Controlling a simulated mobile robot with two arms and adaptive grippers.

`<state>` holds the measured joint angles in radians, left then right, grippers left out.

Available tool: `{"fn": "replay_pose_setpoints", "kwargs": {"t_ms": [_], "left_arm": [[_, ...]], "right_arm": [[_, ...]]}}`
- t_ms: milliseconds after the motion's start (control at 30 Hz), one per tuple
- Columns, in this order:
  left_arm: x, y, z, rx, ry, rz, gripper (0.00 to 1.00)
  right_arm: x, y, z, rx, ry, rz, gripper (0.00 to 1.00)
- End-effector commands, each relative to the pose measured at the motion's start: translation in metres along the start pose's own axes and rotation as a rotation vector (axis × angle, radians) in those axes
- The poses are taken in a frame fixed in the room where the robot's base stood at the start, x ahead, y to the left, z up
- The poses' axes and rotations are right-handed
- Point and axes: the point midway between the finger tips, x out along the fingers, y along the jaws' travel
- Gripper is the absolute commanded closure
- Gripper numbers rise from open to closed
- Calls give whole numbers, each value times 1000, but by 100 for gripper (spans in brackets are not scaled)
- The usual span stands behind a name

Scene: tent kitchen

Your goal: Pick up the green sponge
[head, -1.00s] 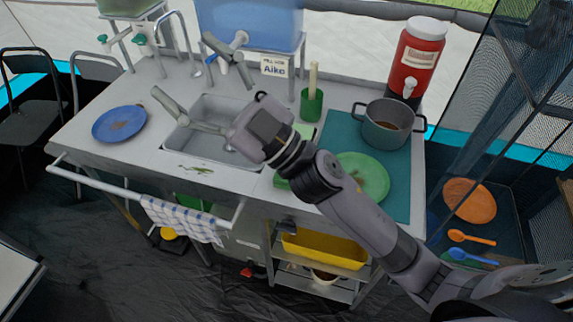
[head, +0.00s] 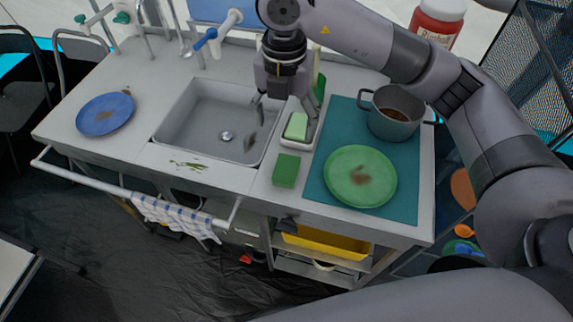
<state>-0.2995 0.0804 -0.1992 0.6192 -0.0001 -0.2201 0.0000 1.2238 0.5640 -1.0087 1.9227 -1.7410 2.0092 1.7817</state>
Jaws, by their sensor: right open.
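A green sponge (head: 286,170), a small dark green block, lies flat on the counter between the sink and the teal mat. A paler green bar (head: 296,126), which looks like soap, sits in a white dish (head: 291,143) just behind it. My right gripper (head: 287,108) points down with its fingers spread and nothing held. It is above and around the dish area, farther back than the sponge and apart from it. The sponge is fully visible. My left gripper is not in view.
The sink (head: 205,125) is left of the sponge. A green plate (head: 360,176) and a pot (head: 395,113) stand on the teal mat (head: 318,190) at right. A blue plate (head: 105,114) lies at far left. A green bottle-like item is partly hidden behind my gripper.

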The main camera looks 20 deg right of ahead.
Motion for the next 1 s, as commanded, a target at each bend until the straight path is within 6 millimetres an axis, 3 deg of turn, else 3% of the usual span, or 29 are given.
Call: {"fn": "replay_pose_setpoints", "kwargs": {"t_ms": [500,767,1000], "left_arm": [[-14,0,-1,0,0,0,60],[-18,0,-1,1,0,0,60],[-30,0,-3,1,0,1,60]], "right_arm": [[100,-1,-1,-2,5,-5,31],[120,-1,0,-2,4,-3,31],[155,-3,6,-2,6,-4,31]]}}
